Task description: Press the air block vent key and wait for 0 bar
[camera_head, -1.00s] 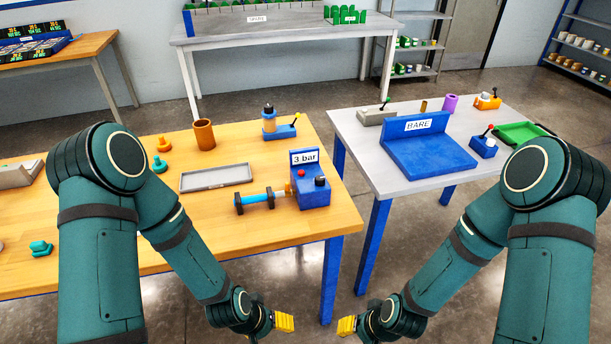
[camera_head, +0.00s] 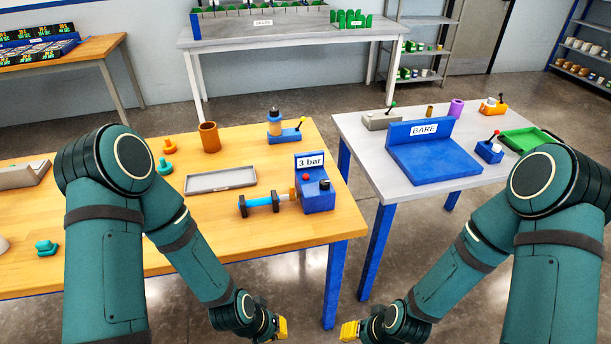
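The air block (camera_head: 316,202) is a blue block near the right front corner of the wooden table. Its raised back plate carries a display (camera_head: 311,161) reading "3 bar". On top are a red key (camera_head: 306,177) and a black knob (camera_head: 324,185); I cannot tell from any label which is the vent key. A light blue cylinder with black ends (camera_head: 262,203) lies against its left side. My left gripper (camera_head: 282,328), with yellow fingertips, hangs in front of the table, below and apart from the block. My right gripper (camera_head: 348,331) hangs to its right, touching nothing visible.
The wooden table (camera_head: 200,243) also holds a grey tray (camera_head: 220,180), a brown cup (camera_head: 209,137) and a blue stand with a lever (camera_head: 284,134). A gap separates it from the grey table (camera_head: 365,147) bearing a blue "BARE" fixture (camera_head: 433,161).

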